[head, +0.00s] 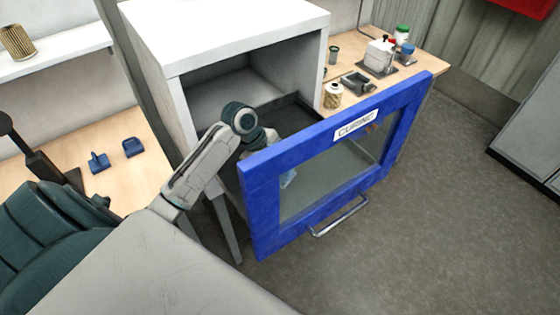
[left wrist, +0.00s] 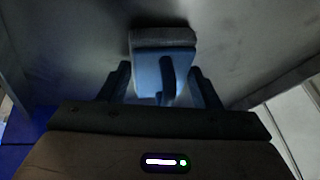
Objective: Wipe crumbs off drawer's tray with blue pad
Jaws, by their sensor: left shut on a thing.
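The drawer (head: 262,205) is pulled out of the white cabinet, with a blue-framed glass front labelled "CURING". My left arm reaches over its side into it, and my left gripper is mostly hidden behind the front in the head view. In the left wrist view my left gripper (left wrist: 159,70) is shut on a light-blue pad (left wrist: 147,75) with a grey edge. A small light-blue patch shows through the glass in the head view. The grey tray (left wrist: 250,45) spreads around the pad. I cannot make out crumbs. My right gripper is not in view.
Two blue handled blocks, one nearer (head: 98,162) and one farther (head: 133,147), stand on the left wooden bench. The white cabinet (head: 215,35) rises behind the drawer. Several jars and containers stand on the right bench (head: 425,65). The floor at right is clear.

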